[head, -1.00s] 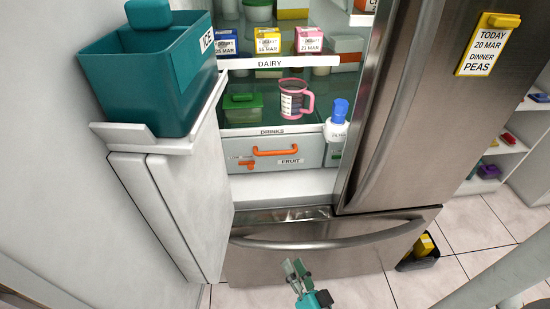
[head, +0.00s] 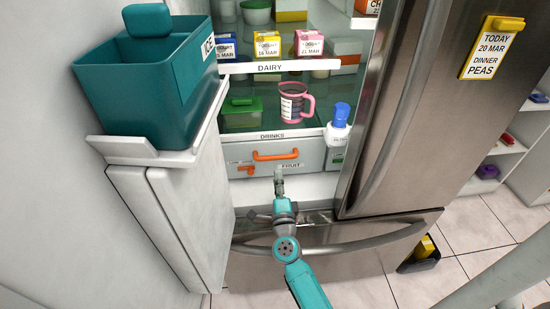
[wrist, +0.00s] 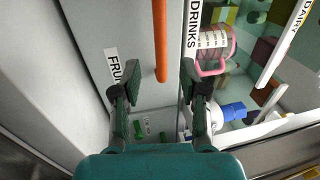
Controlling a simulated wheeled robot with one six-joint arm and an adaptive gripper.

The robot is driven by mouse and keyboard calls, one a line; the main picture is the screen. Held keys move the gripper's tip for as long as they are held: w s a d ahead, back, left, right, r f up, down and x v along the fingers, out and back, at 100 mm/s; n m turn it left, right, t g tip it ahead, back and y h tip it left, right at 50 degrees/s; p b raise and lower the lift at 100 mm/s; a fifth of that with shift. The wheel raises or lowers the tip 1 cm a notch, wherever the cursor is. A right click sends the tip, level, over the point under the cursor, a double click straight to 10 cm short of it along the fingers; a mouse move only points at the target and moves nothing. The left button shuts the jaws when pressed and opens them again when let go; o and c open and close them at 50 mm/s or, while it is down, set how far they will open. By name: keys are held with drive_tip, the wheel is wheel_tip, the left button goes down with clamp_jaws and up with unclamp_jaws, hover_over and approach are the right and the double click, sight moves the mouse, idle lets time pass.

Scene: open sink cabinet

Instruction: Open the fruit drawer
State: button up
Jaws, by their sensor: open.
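The fruit drawer (head: 305,158) is a grey-white box under the drinks shelf in the open fridge, and it looks shut. Its orange bar handle (head: 276,155) runs across the front; it also shows in the wrist view (wrist: 160,35). A FRUIT label (head: 291,166) is below the handle. My gripper (head: 279,172) is in front of the drawer, just below the handle. In the wrist view my gripper (wrist: 160,78) is open and empty, with the handle's end lined up between its fingers. I cannot tell whether they touch it.
A white bottle with a blue cap (head: 340,116) stands right of the drawer. A pink mug (head: 292,102) is on the shelf above. The fridge door (head: 415,100) is at the right. A white door with a teal ice bin (head: 145,90) is at the left. A steel lower drawer (head: 350,240) is below.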

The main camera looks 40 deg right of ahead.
sight(275, 158)
drive_tip(key=x, duration=0.9)
drive_tip(key=shift+w+d, duration=0.15)
drive_tip(key=shift+w, duration=0.05)
clamp_jaws()
